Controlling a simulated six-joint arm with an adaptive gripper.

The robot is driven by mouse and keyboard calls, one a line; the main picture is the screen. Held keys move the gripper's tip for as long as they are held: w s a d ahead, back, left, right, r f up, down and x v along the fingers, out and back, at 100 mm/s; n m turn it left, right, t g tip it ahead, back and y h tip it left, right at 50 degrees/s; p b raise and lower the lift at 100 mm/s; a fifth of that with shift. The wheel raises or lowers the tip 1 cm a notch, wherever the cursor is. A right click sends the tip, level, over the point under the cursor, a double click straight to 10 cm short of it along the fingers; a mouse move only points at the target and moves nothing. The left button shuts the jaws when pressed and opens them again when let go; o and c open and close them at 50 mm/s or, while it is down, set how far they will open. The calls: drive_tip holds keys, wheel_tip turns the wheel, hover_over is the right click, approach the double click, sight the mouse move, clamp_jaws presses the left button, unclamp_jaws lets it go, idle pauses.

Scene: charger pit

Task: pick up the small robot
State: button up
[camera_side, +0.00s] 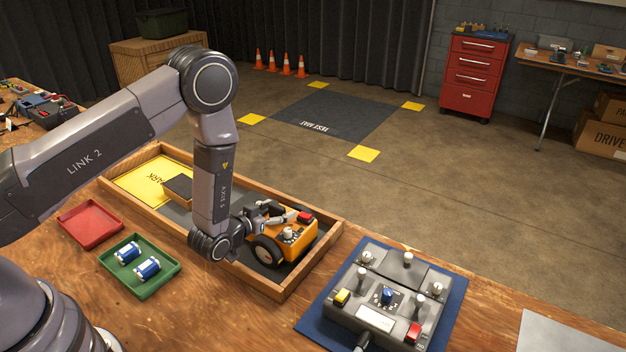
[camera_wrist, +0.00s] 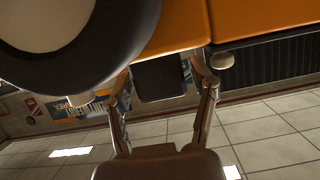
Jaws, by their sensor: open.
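The small robot (camera_side: 300,240) is orange with dark wheels, pale knobs and a red part on top. It stands at the right end of the wooden-walled pit (camera_side: 312,268). My gripper (camera_side: 276,213) is at its upper left side, partly overlapping it in the side view. In the wrist view, the robot's orange body (camera_wrist: 265,18) and a large wheel (camera_wrist: 85,65) fill the top. My gripper (camera_wrist: 160,82) has its two fingers spread there, with a dark block (camera_wrist: 158,78) showing between them. I cannot tell whether the fingers touch the robot.
The pit also holds a yellow park pad (camera_side: 140,184) and a dark box (camera_side: 178,188). A red tray (camera_side: 90,222) and a green tray (camera_side: 118,285) with two blue-white cells (camera_side: 148,267) lie in front of it. A control console (camera_side: 372,312) sits at right on a blue mat (camera_side: 316,318).

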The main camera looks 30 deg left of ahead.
drive_tip(key=shift+c, duration=0.2)
drive_tip(key=c, duration=0.8)
drive_tip(key=shift+r, duration=0.1)
drive_tip(key=shift+c, duration=0.8)
drive_tip(key=shift+r, duration=0.1)
